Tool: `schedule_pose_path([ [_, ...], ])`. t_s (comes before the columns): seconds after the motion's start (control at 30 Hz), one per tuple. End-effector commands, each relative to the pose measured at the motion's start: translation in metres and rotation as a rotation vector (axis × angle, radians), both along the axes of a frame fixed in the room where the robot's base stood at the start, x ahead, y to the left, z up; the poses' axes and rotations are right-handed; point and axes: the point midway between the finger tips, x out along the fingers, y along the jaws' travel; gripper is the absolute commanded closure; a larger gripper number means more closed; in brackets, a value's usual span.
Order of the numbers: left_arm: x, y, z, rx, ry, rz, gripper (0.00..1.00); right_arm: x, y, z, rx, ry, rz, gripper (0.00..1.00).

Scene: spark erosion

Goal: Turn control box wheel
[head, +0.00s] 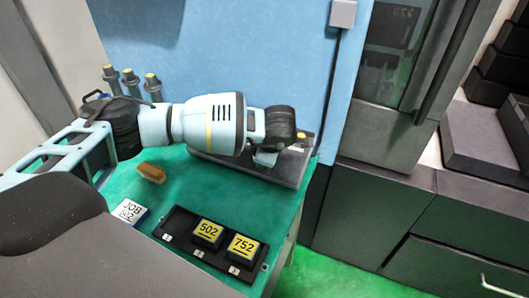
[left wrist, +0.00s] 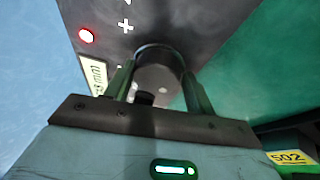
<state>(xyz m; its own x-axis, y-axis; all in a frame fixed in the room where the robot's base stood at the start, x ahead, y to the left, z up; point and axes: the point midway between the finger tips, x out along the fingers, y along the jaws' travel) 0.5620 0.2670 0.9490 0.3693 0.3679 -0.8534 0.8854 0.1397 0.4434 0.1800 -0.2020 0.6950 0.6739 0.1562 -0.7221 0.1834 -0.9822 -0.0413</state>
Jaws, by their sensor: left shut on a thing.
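The control box (head: 222,162) is a dark grey slab on the green bench, against the blue wall, partly hidden by my left arm. In the left wrist view its face (left wrist: 195,22) carries a red light, a white plus mark and a small display (left wrist: 96,72). The black round wheel (left wrist: 160,66) stands out from that face. My left gripper (left wrist: 158,84) is shut on the wheel, one finger on each side of it. In the head view the left gripper (head: 268,156) is over the box and hides the wheel. My right gripper is in neither view.
A black tray (head: 183,236) holds two blocks with yellow labels, 502 (head: 208,232) and 752 (head: 242,247). A JOB card (head: 130,211) and a tan brush-like piece (head: 151,173) lie on the bench. Several grey holders (head: 131,82) stand behind my arm. Dark cabinets (head: 375,205) are right.

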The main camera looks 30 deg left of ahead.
Motion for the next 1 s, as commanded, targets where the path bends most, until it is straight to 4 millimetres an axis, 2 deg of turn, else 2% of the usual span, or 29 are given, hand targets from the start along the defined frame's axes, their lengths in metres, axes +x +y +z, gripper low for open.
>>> schedule_pose_path([
  [0.03,0.005,0.003,0.008,0.001,-0.022,0.006,0.41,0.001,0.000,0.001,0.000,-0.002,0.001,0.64],
  [0.13,0.005,0.002,0.008,0.002,-0.020,0.005,0.28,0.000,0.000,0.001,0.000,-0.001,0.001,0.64],
  [0.47,0.001,-0.001,0.006,0.000,-0.011,0.000,0.28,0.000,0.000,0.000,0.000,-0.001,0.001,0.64],
  [0.83,-0.017,-0.019,0.052,-0.001,-0.016,0.000,0.28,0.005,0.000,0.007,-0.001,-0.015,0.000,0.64],
  [1.0,-0.024,-0.026,0.067,0.000,-0.015,0.002,0.28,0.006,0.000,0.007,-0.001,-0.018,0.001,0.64],
])
